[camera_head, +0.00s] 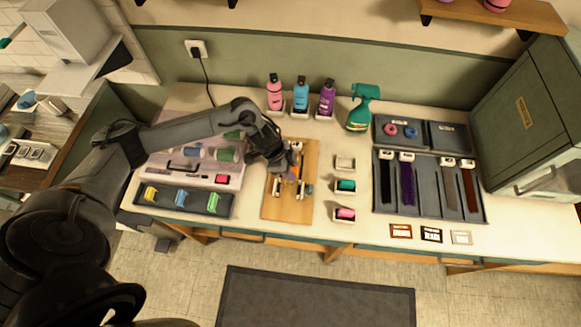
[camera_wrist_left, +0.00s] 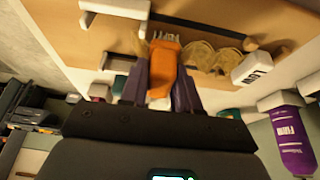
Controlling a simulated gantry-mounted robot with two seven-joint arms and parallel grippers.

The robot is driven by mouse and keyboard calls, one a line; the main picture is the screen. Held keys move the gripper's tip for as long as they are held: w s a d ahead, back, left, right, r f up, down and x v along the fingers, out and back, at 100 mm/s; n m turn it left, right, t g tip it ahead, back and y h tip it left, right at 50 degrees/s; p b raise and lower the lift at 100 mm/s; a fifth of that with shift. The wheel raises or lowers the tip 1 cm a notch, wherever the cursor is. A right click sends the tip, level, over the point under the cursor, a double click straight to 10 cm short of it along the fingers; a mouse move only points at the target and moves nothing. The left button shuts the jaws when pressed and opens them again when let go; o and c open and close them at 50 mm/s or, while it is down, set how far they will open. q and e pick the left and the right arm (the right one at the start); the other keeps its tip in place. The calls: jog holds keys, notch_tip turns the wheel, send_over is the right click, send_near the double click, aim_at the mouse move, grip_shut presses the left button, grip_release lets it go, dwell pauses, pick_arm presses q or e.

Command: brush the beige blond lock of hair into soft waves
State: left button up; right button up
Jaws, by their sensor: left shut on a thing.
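My left gripper (camera_head: 287,172) is over the wooden board (camera_head: 290,207) on the counter. In the left wrist view its dark fingers (camera_wrist_left: 165,88) are shut on an orange brush (camera_wrist_left: 164,68), whose pale bristles point at the board. The beige blond lock of hair (camera_wrist_left: 205,57) lies on the board beside the brush head, with rounded wavy bends on the right. Some blond strands also show left of the brush. The brush head appears at the lock, but I cannot tell whether it touches. In the head view my gripper mostly hides the lock. My right gripper is not in view.
A white block marked LOW (camera_wrist_left: 252,69) is near the lock's right end. A dark tray (camera_head: 429,188) holds other locks at right. A clip tray (camera_head: 183,201) lies left.

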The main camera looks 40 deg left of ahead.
pick_arm(q)
jog(key=shift+s, duration=0.1)
jog(key=shift+s+d+p, duration=0.45)
jog(key=shift+s+p, duration=0.2)
jog(key=shift+p, duration=0.1)
jog(key=shift+s+d, duration=0.15)
jog(key=shift+s, duration=0.05)
jog(key=shift+s+d, duration=0.15)
jog(key=shift+s+d+p, duration=0.55)
jog(key=shift+s+p, duration=0.25)
jog(key=shift+s, duration=0.15)
